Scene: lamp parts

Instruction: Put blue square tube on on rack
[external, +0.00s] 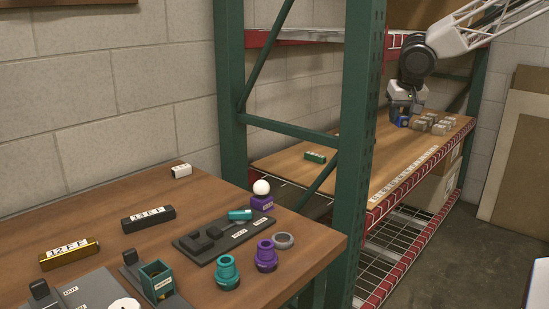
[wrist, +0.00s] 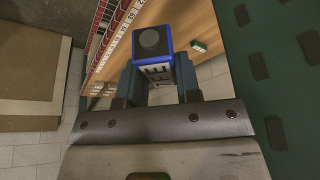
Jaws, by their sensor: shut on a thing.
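The blue square tube (wrist: 166,37) is held between the two fingers of my gripper (wrist: 157,75) in the wrist view. Its end, with a blue rim and a dark round centre, faces the camera, and a white label with dark letters shows on its side. In the external view my gripper (external: 404,106) is at the far part of the rack's wooden shelf (external: 385,170), with a little of the blue tube (external: 402,122) showing low between the fingers. I cannot tell whether the tube touches the shelf.
Several grey blocks (external: 438,124) stand on the shelf just right of my gripper. A green labelled block (external: 315,156) lies nearer on the shelf. A green rack post (external: 358,150) rises in front. The wooden table (external: 215,275) holds lamp parts. The shelf's middle is clear.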

